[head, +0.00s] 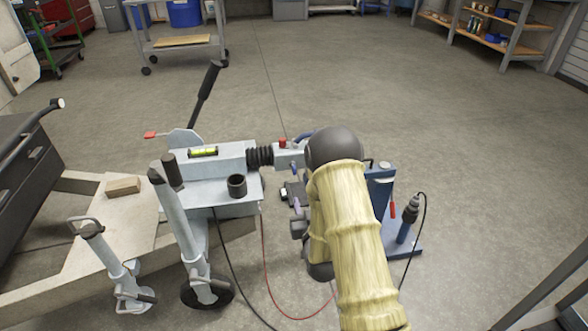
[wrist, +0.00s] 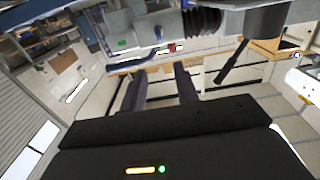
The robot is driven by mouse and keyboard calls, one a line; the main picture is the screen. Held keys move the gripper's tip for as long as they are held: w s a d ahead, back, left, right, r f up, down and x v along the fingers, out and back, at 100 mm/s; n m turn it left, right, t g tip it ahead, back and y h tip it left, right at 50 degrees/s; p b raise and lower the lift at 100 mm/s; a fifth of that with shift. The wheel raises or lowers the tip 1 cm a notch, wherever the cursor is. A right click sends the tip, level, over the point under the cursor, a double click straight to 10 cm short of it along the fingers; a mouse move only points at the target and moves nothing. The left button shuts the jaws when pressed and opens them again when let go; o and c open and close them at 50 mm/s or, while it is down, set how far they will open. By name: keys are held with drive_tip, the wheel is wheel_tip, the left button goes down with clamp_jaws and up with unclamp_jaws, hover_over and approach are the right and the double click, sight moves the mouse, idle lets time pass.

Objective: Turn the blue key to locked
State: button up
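A small blue piece that looks like the key (head: 294,168) is at the near side of the grey coupling head (head: 289,155), left of my arm. It seems to show in the wrist view as a small blue shape (wrist: 158,33) on the coupling. I cannot tell which way the key is turned. My gripper (wrist: 160,71) shows two dark fingers set apart, with nothing between them. In the wrist view the key lies beyond the fingertips, apart from them. In the head view my sleeved arm hides most of the gripper.
A red knob (head: 282,142) tops the coupling, beside a black ribbed bellows (head: 260,156). A brake lever (head: 207,92) rises at the left. A blue stand (head: 380,190) with a plug and cable is right of my arm. Red and black cables hang below.

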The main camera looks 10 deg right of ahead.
sight(294, 169)
drive_tip(key=w+b, duration=0.5)
drive_tip(key=w, duration=1.2)
clamp_jaws()
